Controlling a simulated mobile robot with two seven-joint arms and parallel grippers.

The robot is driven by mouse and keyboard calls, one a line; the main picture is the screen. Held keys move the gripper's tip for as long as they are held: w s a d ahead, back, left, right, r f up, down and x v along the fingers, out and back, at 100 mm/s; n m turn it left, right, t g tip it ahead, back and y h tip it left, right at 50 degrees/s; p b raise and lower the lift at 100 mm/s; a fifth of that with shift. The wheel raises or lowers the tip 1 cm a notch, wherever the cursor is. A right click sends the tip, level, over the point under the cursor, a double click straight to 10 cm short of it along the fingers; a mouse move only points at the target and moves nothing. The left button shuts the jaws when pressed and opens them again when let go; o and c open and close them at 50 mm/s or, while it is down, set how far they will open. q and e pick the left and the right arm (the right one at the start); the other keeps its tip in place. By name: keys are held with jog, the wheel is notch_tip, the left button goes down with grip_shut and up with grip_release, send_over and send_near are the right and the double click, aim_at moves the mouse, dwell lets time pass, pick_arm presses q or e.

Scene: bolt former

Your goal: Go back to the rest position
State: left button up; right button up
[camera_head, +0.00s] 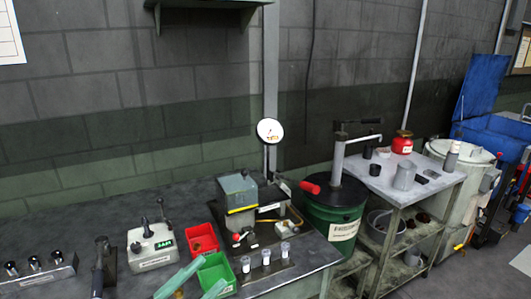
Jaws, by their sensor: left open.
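My left gripper (214,271) is at the bottom edge, left of centre. Its two pale green fingers are spread apart with nothing seen between them. The fingertips overlap the green bin (217,272) in the picture; I cannot tell whether they touch it. The rest of the left arm is below the frame. My right gripper is not in view.
A red bin (202,240), a grey control box (152,245) and a machine with a dial gauge (270,130) stand on the dark bench (110,205). A green drum (333,215) and a grey cart (400,187) stand to the right.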

pick_arm(q)
jog(key=a+f+n+t+y, duration=0.1)
jog(key=a+f+n+y, duration=0.1)
jog(key=f+n+y, duration=0.35)
jog(key=a+f+n+t+y, duration=0.2)
jog(key=a+f+n+y, duration=0.15)
jog(key=f+n, duration=0.35)
jog(key=s+f+n+g+y, duration=0.2)
jog(key=s+f+n+g, duration=0.2)
jog(key=s+f, duration=0.3)
jog(key=s+f+n+g+y, duration=0.3)
jog(key=s+f, duration=0.5)
jog(key=f, duration=0.6)
jog(key=shift+a+f+n+g+y, duration=0.2)
jog(key=shift+f+n+g+y, duration=0.15)
jog(key=shift+n+g, duration=0.45)
